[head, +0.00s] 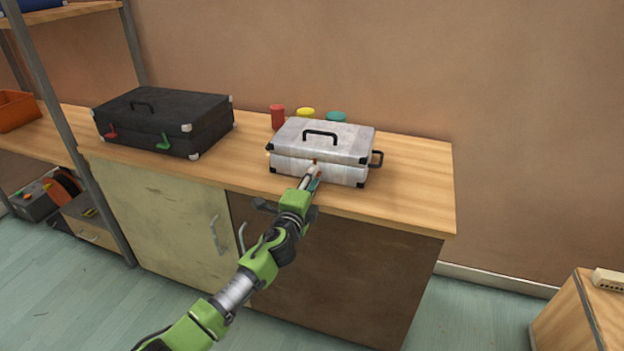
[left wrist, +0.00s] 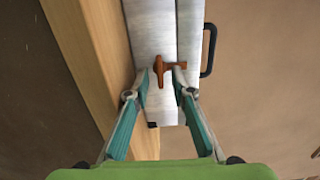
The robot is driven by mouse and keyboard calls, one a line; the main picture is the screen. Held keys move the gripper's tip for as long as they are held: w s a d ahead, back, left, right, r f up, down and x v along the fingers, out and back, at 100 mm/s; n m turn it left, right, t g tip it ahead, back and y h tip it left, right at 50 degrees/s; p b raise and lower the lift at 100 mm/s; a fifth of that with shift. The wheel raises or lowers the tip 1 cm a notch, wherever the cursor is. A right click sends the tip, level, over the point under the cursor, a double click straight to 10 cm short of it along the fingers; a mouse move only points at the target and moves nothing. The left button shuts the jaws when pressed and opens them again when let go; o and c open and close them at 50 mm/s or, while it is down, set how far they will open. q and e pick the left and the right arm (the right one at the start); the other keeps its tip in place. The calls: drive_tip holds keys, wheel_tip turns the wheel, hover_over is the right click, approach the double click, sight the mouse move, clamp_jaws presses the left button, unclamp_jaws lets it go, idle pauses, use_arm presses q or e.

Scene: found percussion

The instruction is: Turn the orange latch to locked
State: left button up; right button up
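The orange latch (left wrist: 160,69) is on the front face of the white case, at the seam between lid and body. In the left wrist view it has a long bar along the seam and a short arm reaching across it. The white case (head: 320,138) stands closed on the wooden counter. My left gripper (left wrist: 162,75) is at the case front, its two teal fingers apart on either side of the latch. Whether the fingertips touch the latch I cannot tell. In the head view the gripper (head: 312,174) mostly covers the latch. My right gripper is not in view.
A black case (head: 165,115) with a red and a green latch stands left on the counter (head: 415,185). Red (head: 278,116), yellow (head: 306,112) and teal (head: 336,116) items stand behind the white case. The counter is clear to the right.

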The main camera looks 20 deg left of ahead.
use_arm(q)
drive_tip(key=shift+s, duration=0.15)
drive_tip(key=s, duration=1.1)
drive_tip(key=shift+s, duration=0.35)
